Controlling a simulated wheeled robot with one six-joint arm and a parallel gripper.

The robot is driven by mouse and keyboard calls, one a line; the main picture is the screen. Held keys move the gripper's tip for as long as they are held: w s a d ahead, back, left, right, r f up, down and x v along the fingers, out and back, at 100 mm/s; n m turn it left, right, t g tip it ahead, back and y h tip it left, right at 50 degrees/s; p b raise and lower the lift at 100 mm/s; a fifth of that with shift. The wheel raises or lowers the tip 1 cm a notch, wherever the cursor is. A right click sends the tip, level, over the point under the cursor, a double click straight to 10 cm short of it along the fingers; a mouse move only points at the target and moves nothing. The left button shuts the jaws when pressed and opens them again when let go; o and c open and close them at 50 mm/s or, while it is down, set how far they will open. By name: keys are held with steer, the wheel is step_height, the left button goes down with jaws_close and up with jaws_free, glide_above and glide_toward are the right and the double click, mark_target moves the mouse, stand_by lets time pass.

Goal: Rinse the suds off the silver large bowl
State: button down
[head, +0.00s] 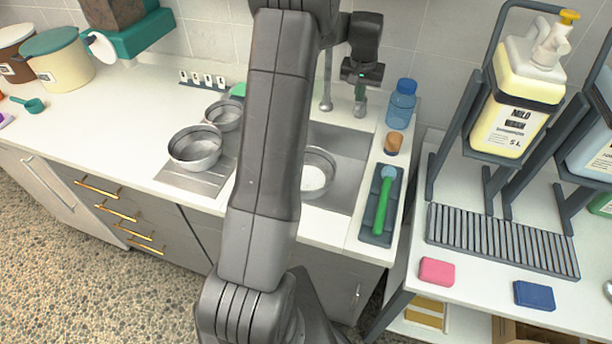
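A silver bowl (318,158) sits in the sink basin (345,145), with white matter like suds inside. Its left part is hidden behind my arm. Another silver bowl (195,160) stands on the metal drainboard to the left, with a smaller silver bowl (224,116) behind it. The upright faucet (325,85) is at the back of the sink, partly hidden by my arm. My gripper (360,108) points down above the back of the sink, right of the faucet and apart from the bowls. Its fingers are too small to judge open or shut.
A blue bottle (401,103), an orange-brown jar (393,143) and a green brush (382,205) in a dark tray (376,238) line the right side of the sink. A yellow soap jug (510,125) stands in a rack on the right table. The left counter has free room.

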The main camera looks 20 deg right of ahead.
mark_target(358, 105)
steer(key=shift+f+b, duration=1)
steer(key=shift+f, duration=0.8)
steer(key=shift+r, duration=0.1)
stand_by(0.7)
steer(key=shift+r+p, duration=1.25)
steer(key=shift+r, duration=0.55)
step_height(358, 105, up, 6)
steer(key=s+a+p, duration=0.2)
steer(key=shift+s+p, duration=0.15)
steer(key=shift+p, duration=0.25)
